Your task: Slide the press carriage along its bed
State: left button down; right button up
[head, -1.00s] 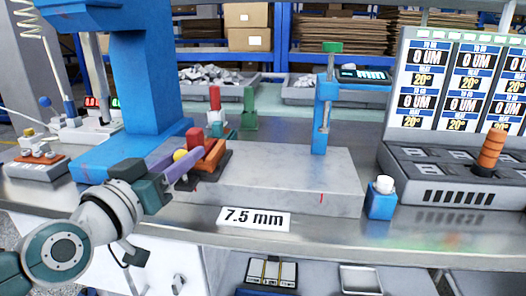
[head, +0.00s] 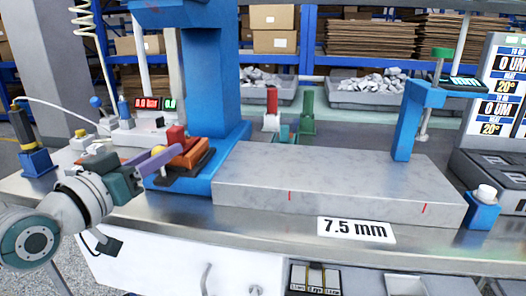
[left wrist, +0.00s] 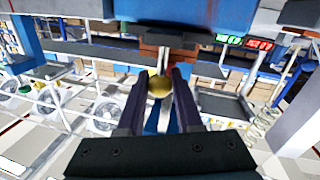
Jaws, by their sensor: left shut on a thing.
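The press carriage (head: 190,153), an orange block with a red top piece and dark base, sits at the left end of the grey marbled bed (head: 340,185), near the foot of the blue column. My left gripper (head: 155,160) reaches it from the left, its purple fingers shut on the carriage's yellow ball knob (head: 157,150). In the left wrist view the knob (left wrist: 159,87) lies between both fingers, with orange carriage parts behind it. The fingers and knob hide part of the carriage's front. My right gripper is not in view.
The blue column (head: 215,80) rises behind the carriage. A blue post (head: 408,120) stands on the bed's right part, whose surface between is clear. Red marks show on its front face, above a "7.5 mm" label (head: 356,230). A blue block with white button (head: 482,208) stands right.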

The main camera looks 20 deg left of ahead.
pick_arm(q)
jog(key=shift+s+a, duration=0.1)
jog(key=shift+a, duration=0.3)
jog(key=c, duration=1)
grip_release()
jog(key=o, duration=0.4)
jog(key=shift+a, duration=0.2)
jog(key=shift+d, duration=0.1)
jog(key=shift+s, duration=0.1)
